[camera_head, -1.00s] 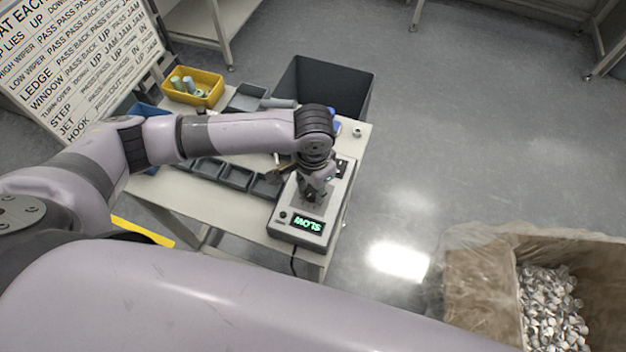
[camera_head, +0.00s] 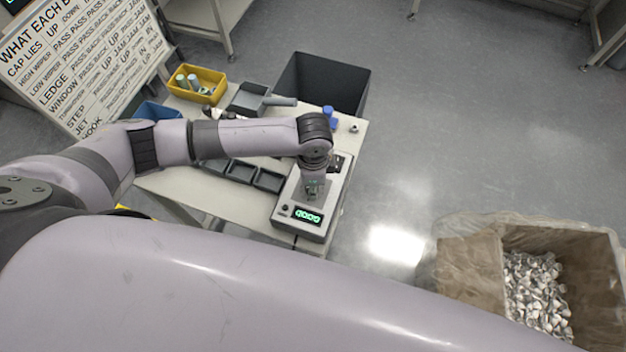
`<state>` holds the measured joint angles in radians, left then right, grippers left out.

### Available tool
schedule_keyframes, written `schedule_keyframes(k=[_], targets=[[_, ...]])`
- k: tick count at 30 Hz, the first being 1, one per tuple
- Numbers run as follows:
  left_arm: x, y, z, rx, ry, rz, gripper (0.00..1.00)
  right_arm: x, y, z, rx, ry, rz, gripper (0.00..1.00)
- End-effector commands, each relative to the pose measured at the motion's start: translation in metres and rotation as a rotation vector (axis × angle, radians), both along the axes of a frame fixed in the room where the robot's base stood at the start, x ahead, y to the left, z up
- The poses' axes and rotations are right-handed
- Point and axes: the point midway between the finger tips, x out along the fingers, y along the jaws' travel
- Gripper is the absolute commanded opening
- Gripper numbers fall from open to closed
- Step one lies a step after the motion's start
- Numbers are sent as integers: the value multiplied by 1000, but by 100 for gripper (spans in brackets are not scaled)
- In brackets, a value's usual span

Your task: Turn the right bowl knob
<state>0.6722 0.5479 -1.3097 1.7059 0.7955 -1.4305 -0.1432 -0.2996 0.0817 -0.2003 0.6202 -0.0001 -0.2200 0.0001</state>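A grey control box (camera_head: 313,228) sits at the right end of the table. Its small lit green display (camera_head: 307,216) is upside down to me and seems to read GOOD. A small dark round part (camera_head: 285,207) is beside the display. My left arm comes in from the left and bends down over the box. My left gripper (camera_head: 313,186) points down at the top of the box, small and partly hidden by its wrist. I cannot make out the bowl knob or whether the fingers touch one. My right gripper is out of view.
The table (camera_head: 260,223) also holds a yellow bin (camera_head: 208,98) with cylinders, grey trays (camera_head: 239,172) and a blue bin (camera_head: 158,110). A dark open bin (camera_head: 345,78) stands behind. A lined box (camera_head: 470,265) of metal caps is at lower right. A sign board (camera_head: 85,70) stands left.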

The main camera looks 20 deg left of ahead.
Motion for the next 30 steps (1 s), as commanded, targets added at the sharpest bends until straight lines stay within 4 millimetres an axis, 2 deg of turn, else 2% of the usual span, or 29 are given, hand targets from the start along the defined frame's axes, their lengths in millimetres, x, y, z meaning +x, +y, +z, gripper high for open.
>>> schedule_keyframes(k=[16,17,25,30], targets=[[1,-1,1,-2,-4,-24,1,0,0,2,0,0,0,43],[1,-1,1,-2,-4,-24,31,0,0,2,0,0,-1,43],[1,-1,0,-2,-2,-24,49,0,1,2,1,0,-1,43],[0,0,0,-1,-1,-23,50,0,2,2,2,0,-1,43]])
